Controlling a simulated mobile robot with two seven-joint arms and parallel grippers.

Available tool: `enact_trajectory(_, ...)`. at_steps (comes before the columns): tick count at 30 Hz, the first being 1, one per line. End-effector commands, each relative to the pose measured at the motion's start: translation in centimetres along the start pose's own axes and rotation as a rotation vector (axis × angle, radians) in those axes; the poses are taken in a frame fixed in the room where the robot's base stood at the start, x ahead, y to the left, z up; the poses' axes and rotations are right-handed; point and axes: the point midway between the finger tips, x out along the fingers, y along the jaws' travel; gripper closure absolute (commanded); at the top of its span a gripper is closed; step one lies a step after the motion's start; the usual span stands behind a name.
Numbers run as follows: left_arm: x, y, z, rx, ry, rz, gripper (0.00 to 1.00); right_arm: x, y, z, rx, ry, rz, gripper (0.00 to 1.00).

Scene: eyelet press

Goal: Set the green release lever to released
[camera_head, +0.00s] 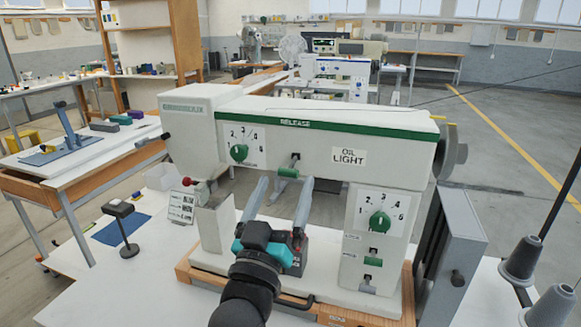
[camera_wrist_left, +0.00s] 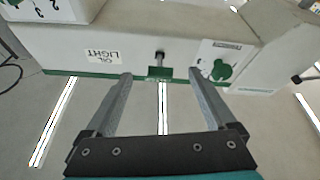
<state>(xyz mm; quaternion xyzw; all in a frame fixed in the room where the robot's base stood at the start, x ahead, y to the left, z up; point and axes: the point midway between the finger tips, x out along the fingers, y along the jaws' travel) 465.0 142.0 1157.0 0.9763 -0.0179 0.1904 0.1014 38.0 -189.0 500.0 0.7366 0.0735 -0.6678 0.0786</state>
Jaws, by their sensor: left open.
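The green release lever (camera_head: 288,172) is a small green tab on a metal stem, on the front face of the white machine's upper arm (camera_head: 320,140), below the green RELEASE stripe. In the left wrist view the lever (camera_wrist_left: 160,70) shows upside down, with its stem. My left gripper (camera_head: 286,181) comes up from below with its two grey fingers spread. In the left wrist view the fingertips (camera_wrist_left: 160,76) stand to either side of the green tab, with clear space between. I cannot tell how close in depth they are. My right gripper is not in view.
A green numbered dial (camera_head: 239,152) sits left of the lever and another (camera_head: 380,221) on the right column. A red-knobbed lever (camera_head: 187,181) is at the left. Thread cones (camera_head: 525,262) stand at the right. A small black stand (camera_head: 124,228) is on the table's left.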

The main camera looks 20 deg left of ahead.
Motion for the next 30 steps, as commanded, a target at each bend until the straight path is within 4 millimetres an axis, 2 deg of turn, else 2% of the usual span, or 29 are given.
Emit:
enact_trajectory(6,3.0,0.0,-0.1,0.000,0.002,0.001,0.10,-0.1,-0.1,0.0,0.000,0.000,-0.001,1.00)
enact_trajectory(12,4.6,0.0,0.0,0.000,0.001,0.000,0.10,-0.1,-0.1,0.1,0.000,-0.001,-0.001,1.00)
enact_trajectory(24,5.0,0.0,0.0,0.000,0.000,0.000,0.10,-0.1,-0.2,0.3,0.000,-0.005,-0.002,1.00)
enact_trajectory(30,5.0,0.0,0.0,0.000,0.000,0.000,0.32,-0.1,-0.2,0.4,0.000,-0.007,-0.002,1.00)
